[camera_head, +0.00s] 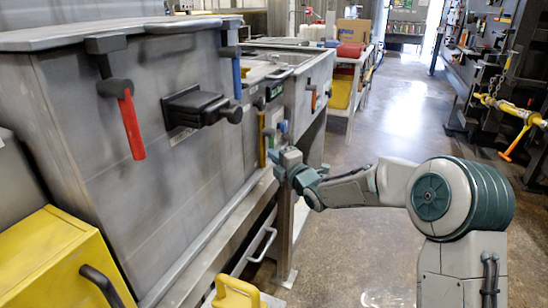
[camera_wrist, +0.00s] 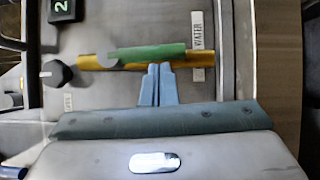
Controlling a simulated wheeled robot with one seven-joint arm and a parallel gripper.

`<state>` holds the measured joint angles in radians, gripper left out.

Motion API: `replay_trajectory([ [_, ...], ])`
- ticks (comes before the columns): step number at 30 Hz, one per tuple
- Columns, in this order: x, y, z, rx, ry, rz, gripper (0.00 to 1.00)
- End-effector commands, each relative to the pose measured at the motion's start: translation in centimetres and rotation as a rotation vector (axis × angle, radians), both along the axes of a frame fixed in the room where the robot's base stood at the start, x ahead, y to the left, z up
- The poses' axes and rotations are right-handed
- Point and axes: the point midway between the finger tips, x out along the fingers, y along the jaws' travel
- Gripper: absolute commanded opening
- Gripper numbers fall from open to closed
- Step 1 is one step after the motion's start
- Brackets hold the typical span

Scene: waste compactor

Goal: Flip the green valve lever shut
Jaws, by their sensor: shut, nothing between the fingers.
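In the wrist view the green valve lever (camera_wrist: 150,53) lies across the front of a yellow pipe (camera_wrist: 88,62), nearly in line with it. A grey round pivot (camera_wrist: 107,62) sits at its left end; its right end is near the WATER label (camera_wrist: 197,30). My gripper (camera_wrist: 159,68) is shut and empty, its fingertips at the lever's lower edge, right of its middle. I cannot tell whether they touch it. In the head view my gripper (camera_head: 284,153) is beside the yellow pipe (camera_head: 262,140) on the machine's side; the green lever is not clear there.
In the wrist view a black knob (camera_wrist: 57,74) and a display (camera_wrist: 61,8) are left of the pipe. In the head view a red lever (camera_head: 132,122), a black box (camera_head: 195,105) and a blue lever (camera_head: 236,76) stick out from the machine. The floor (camera_head: 400,110) to the right is open.

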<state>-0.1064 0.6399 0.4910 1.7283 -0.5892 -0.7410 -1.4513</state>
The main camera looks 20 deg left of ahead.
Motion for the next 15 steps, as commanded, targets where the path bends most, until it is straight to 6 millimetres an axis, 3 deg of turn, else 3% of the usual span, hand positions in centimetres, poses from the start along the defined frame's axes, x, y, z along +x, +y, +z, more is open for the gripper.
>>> replay_trajectory([
  [15,0.25,0.18,-0.33,-0.003,-0.067,0.004,0.00],
])
